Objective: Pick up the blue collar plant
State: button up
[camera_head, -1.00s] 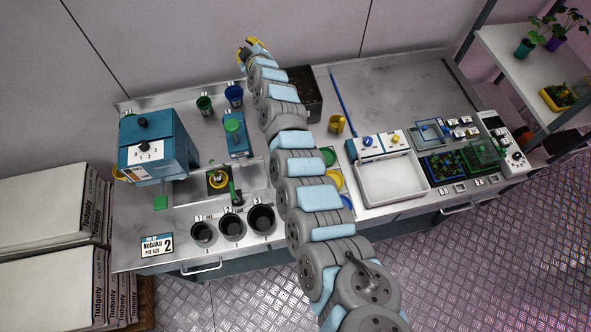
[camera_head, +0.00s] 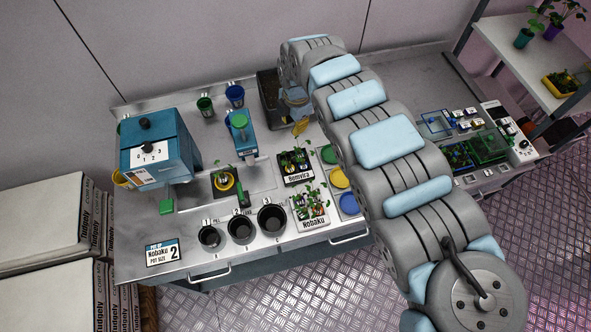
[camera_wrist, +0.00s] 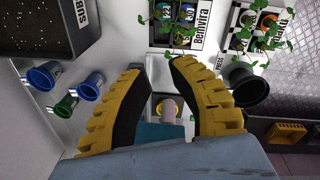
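My gripper (camera_wrist: 154,68) is open, its yellow, black-padded fingers apart with no plant between them. In the head view one yellow finger (camera_head: 301,127) shows just above the Bemvira tray (camera_head: 299,180). In the wrist view, the Bemvira tray (camera_wrist: 207,26) lies beyond the fingertips and holds small leafy plants with coloured collars. A blue collar (camera_wrist: 187,12) shows in its right part. The Nobaku tray (camera_head: 313,222) stands in front of it, also with leafy plants; its collars are partly hidden by leaves.
A dark soil bin (camera_head: 268,98) stands behind the gripper. Blue cups (camera_wrist: 90,86) and a green cup (camera_wrist: 65,107) stand to the left in the wrist view. Black pots (camera_head: 271,220) sit at the bench front. A blue dispenser (camera_head: 155,150) stands at left.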

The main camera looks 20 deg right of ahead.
jog(key=s+g, duration=0.1)
jog(key=s, duration=0.2)
send_near(302, 160)
jog(key=f, duration=0.2)
jog(key=a+f, duration=0.1)
jog(key=f, duration=0.2)
jog(key=shift+a+f, duration=0.1)
jog(key=shift+f, duration=0.15)
jog(key=shift+d+f+p, duration=0.15)
jog(key=shift+d+f, duration=0.05)
jog(key=shift+f, duration=0.55)
jog(key=shift+d+f+p, duration=0.15)
jog(key=shift+d+f, duration=0.05)
jog(key=shift+f, duration=1.45)
jog(key=shift+d+f, duration=0.1)
jog(key=shift+f, duration=0.1)
grip_shut()
